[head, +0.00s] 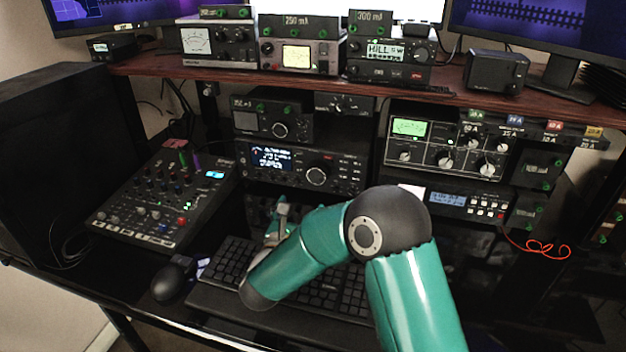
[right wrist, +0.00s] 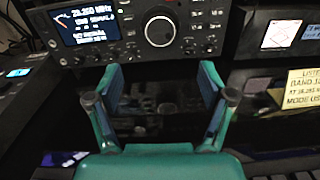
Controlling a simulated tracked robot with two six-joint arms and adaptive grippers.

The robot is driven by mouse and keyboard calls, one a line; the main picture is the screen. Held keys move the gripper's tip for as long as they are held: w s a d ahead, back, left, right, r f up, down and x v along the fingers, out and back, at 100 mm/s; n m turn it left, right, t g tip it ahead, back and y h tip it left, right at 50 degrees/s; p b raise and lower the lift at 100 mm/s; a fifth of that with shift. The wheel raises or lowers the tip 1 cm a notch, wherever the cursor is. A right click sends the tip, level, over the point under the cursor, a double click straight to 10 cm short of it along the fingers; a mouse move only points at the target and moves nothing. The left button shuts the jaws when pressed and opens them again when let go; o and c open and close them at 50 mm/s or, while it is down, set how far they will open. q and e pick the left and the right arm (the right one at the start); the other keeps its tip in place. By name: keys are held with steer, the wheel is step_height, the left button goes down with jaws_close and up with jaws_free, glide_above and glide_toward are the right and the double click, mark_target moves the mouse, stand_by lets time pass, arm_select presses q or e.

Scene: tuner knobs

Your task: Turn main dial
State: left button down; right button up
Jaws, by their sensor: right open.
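The main dial (head: 316,175) is a large round knob with a light ring on the front of a black radio (head: 345,178) with a lit display, on the middle of the desk. In the right wrist view the dial (right wrist: 160,31) is at top centre, beyond my fingertips. My right gripper (head: 281,213) is in front of and below the radio, partly hidden behind my green arm. In the right wrist view its jaws (right wrist: 160,82) are open and empty, apart from the dial. My left gripper is not in view.
A keyboard (head: 228,262) lies below my right arm, with a mouse (head: 172,278) to its left. A mixer (head: 160,200) stands left of the radio. A panel with several knobs (head: 447,145) is to the right. A yellow note (right wrist: 302,88) shows at right in the wrist view.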

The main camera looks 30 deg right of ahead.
mark_target(316, 177)
steer(key=x, duration=1.1)
steer(key=shift+w+d+p, duration=0.2)
steer(key=shift+d+p, duration=0.05)
steer(key=shift+p, duration=0.1)
steer(key=shift+c, duration=0.2)
steer(key=c, duration=1.1)
steer(key=shift+f+b, duration=0.15)
steer(key=shift+b, duration=0.35)
steer(key=m+b, duration=0.8)
steer(key=b, duration=0.7)
steer(key=shift+f, duration=0.15)
steer(key=shift+r+m+b, duration=0.25)
steer(key=shift+m+b, duration=0.75)
steer(key=shift+b, duration=0.3)
